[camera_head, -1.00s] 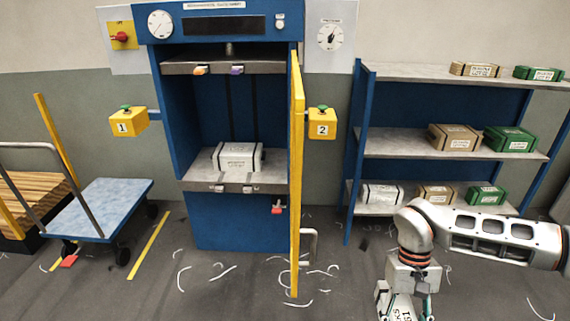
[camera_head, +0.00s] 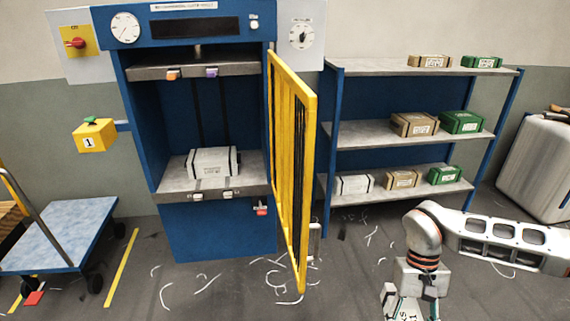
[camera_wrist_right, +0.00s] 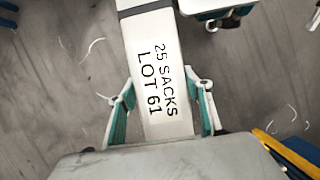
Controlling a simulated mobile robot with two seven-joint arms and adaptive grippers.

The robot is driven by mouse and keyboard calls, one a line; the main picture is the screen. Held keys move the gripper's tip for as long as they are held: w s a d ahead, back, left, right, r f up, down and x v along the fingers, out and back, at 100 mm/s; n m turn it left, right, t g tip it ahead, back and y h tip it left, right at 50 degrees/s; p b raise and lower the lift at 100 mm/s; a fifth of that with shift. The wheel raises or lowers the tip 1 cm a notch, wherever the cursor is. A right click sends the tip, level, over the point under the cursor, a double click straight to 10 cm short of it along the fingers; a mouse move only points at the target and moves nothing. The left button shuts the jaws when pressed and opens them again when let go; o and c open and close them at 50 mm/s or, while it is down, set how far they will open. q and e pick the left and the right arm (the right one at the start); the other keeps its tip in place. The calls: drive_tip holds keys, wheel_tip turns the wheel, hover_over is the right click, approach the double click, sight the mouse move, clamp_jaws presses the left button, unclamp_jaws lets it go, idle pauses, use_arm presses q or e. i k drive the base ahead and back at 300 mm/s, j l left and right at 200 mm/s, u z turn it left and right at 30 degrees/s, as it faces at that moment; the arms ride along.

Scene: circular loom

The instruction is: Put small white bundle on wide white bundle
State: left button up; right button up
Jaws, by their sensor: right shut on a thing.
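My right gripper (camera_wrist_right: 162,100) is shut on a white bundle (camera_wrist_right: 158,60) printed "25 SACKS LOT 61", with a finger on each side of it. In the head view the right gripper (camera_head: 410,296) is low at the right, out over the floor, and the held bundle (camera_head: 405,312) is mostly cut off by the bottom edge. A wide white bundle (camera_head: 213,162) sits on the grey lower plate (camera_head: 172,178) inside the blue press, well to the left of the gripper. My left gripper is not in view.
The press's yellow barred door (camera_head: 292,165) stands open between the press and my right arm. A blue shelf (camera_head: 345,142) holds brown and green bundles and a white bundle (camera_head: 355,184). A blue cart (camera_head: 62,236) stands left. Loose white strips litter the floor.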

sight(217, 156)
drive_tip(key=k+j+z, duration=0.1)
drive_tip(key=j+z, duration=0.4)
drive_tip(key=j, duration=0.2)
drive_tip(key=j+z, duration=0.45)
drive_tip(key=j, duration=0.35)
drive_tip(key=i+j+z, duration=0.1)
drive_tip(key=j+z, duration=0.35)
drive_tip(key=j, duration=0.7)
drive_tip(key=k+j+z, duration=0.15)
drive_tip(key=j+z, duration=0.25)
drive_tip(key=j, duration=1.55)
drive_tip(key=i+j+u, duration=0.1)
drive_tip(key=j+u, duration=0.15)
drive_tip(key=u, duration=0.2)
drive_tip(key=i+j+u, duration=0.15)
drive_tip(key=u, duration=0.3)
drive_tip(key=j+u, duration=0.1)
drive_tip(key=u, duration=0.25)
drive_tip(key=i+u, duration=0.1)
drive_tip(key=u, duration=0.25)
drive_tip(key=j+u, duration=0.1)
drive_tip(key=u, duration=0.25)
drive_tip(key=i, duration=0.05)
